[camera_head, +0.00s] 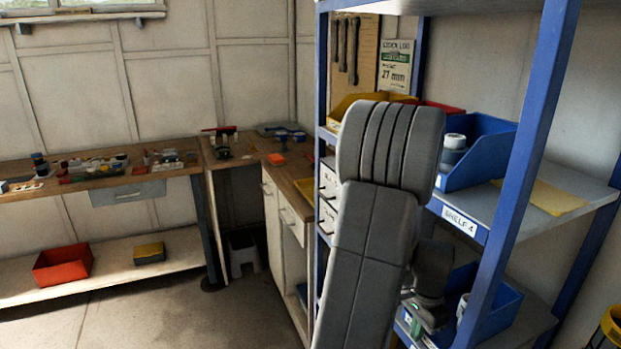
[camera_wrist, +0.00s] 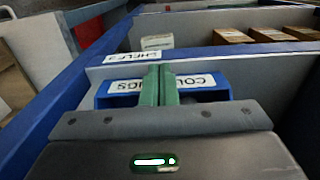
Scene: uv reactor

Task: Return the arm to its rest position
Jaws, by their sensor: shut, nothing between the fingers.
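My arm (camera_head: 375,230) rises in front of the blue shelf rack in the head view, a grey padded link bent over at the top. Its wrist part (camera_head: 432,270) hangs low beside the lower shelf bins, and the fingertips are hard to make out there. In the wrist view my gripper (camera_wrist: 160,85) shows two green fingers pressed together with nothing between them. Behind the fingers is a blue bin (camera_wrist: 216,90) with a white label that appears upside down and is partly covered by them.
The rack's blue upright (camera_head: 525,150) stands close right of my arm. A blue bin (camera_head: 482,150) holding a white-lidded jar sits on the upper shelf. A workbench (camera_head: 100,180) with small parts runs along the left wall. The floor (camera_head: 190,315) at left is clear.

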